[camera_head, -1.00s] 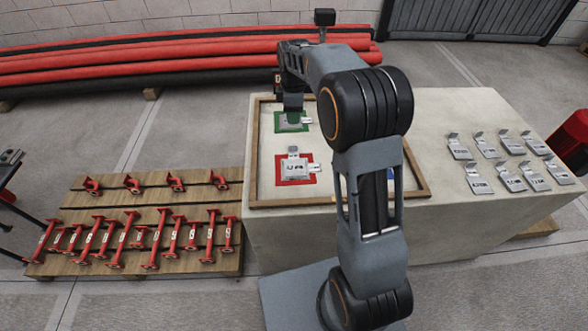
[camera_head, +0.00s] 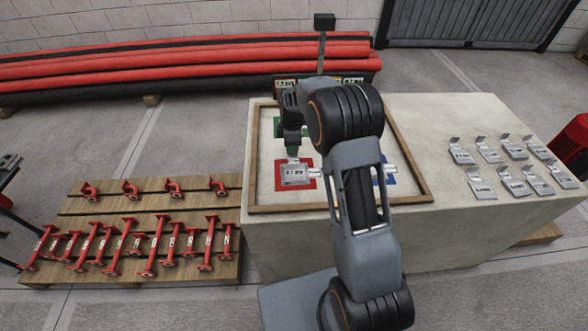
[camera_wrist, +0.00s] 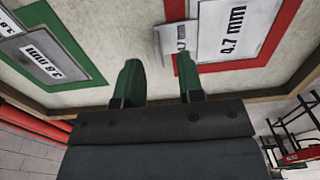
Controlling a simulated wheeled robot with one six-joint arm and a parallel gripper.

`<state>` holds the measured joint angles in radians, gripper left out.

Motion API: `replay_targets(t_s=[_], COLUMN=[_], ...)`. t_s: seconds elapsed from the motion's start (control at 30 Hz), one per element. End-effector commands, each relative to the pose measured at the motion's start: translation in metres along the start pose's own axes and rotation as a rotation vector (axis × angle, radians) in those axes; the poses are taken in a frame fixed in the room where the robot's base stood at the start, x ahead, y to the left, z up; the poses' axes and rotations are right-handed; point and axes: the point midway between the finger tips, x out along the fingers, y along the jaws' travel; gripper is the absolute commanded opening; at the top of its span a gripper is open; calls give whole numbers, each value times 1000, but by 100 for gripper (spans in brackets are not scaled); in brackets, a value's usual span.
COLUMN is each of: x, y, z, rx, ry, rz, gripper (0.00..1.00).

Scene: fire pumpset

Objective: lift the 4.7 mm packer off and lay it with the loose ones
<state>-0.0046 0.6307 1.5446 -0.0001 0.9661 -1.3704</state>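The 4.7 mm packer (camera_head: 296,175) is a light grey plate on the red square (camera_head: 281,183) inside the wood-framed tray. In the wrist view the packer (camera_wrist: 232,32) shows its printed label, with a raised tab (camera_wrist: 178,42) beside it. My gripper (camera_head: 292,152) is over the far side of the red square. In the wrist view my gripper (camera_wrist: 158,62) is open with green fingers and nothing between them; its right finger is near the tab. I cannot tell whether they touch. The loose packers (camera_head: 515,153) lie in two rows on the right of the block.
A 3.8 mm packer (camera_wrist: 38,58) sits on the green square (camera_wrist: 85,72). A blue square (camera_head: 388,178) is partly hidden behind my arm. The wooden tray rim (camera_head: 415,178) surrounds the squares. Bare block top lies between the tray and loose packers.

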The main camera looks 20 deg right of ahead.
Motion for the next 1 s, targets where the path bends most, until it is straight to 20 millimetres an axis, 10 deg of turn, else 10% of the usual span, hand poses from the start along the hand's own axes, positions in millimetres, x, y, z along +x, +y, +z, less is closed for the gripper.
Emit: replay_targets(t_s=[0.5, 1.0], x=[27, 27], y=[0, 0], z=[0, 0], rx=[0, 1], ry=[0, 0], rz=[0, 0], gripper=[35, 0])
